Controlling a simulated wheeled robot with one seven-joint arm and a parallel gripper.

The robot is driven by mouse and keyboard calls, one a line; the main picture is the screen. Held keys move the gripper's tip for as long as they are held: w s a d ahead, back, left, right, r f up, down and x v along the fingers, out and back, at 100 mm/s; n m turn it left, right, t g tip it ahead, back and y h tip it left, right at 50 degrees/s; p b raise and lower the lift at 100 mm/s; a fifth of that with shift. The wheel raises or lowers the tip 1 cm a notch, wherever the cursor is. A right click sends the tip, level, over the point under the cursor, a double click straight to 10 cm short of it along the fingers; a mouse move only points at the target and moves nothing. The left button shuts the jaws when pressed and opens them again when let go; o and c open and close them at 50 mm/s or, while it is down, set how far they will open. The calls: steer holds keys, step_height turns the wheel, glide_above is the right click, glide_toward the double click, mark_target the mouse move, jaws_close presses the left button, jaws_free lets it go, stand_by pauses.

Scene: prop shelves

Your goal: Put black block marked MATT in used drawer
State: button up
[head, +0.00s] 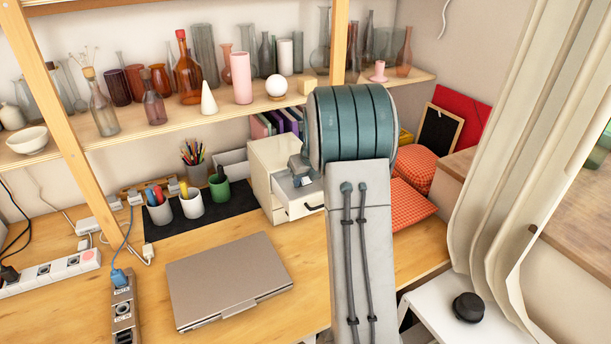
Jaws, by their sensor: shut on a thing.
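The white drawer cabinet (272,183) stands on the desk at the centre, with a drawer (297,213) pulled out toward the front. My gripper (301,178) is over the open drawer, partly hidden behind my thick arm. It is shut on a small dark block (303,182) with a pale mark, seen at the drawer's top. The mark is too small to read, and I cannot tell whether the block touches the drawer floor. The drawer's label is not readable.
A closed laptop (228,279) lies in front. Pen cups (192,204) and a green mug (219,188) stand left of the cabinet on a dark mat. Red cushions (408,204) are on the right. A shelf (150,128) of glassware is above. A white stool (440,310) holds a round black thing.

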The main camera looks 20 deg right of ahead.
steer(key=o, duration=1.2)
steer(key=shift+c, duration=0.2)
steer(key=v, duration=1.4)
steer(key=shift+b, duration=0.45)
steer(key=shift+f, duration=0.1)
